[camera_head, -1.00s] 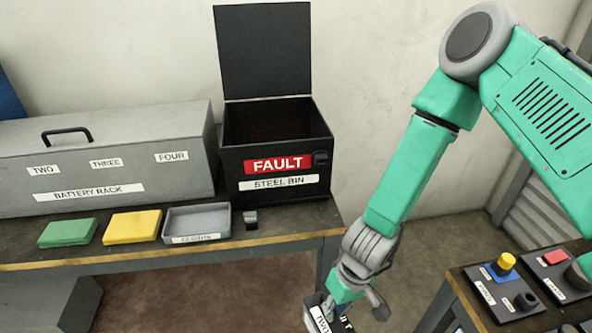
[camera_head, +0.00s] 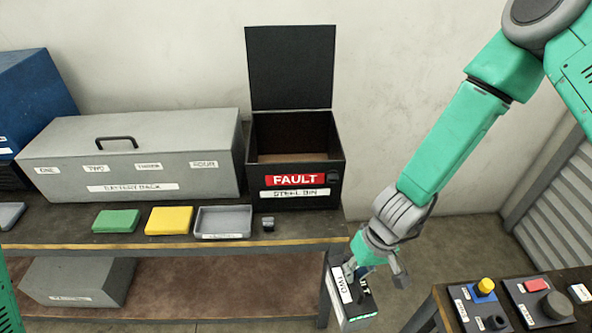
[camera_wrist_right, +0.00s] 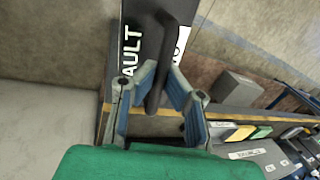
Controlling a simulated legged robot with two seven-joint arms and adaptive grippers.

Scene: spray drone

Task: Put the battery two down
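Battery two (camera_head: 362,308) is a dark block with white labels reading TWO and, in part, FAULT. It hangs from my right gripper (camera_head: 365,268) in front of the shelf table's right end. In the right wrist view, the fingers of my right gripper (camera_wrist_right: 158,78) close around the battery's dark handle, and the battery (camera_wrist_right: 129,15) lies beyond them. The open steel bin (camera_head: 293,168), with a red FAULT label, stands to the left and behind. The battery rack (camera_head: 130,155) is further left, lid closed. My left gripper is not in view; a bit of green shows at the left edge.
On the table (camera_head: 180,246) are a green block (camera_head: 116,221), a yellow block (camera_head: 169,220), a grey tray (camera_head: 223,222) and a small dark item (camera_head: 267,224). A control table (camera_head: 440,310) with buttons stands at right. Open floor lies between the tables.

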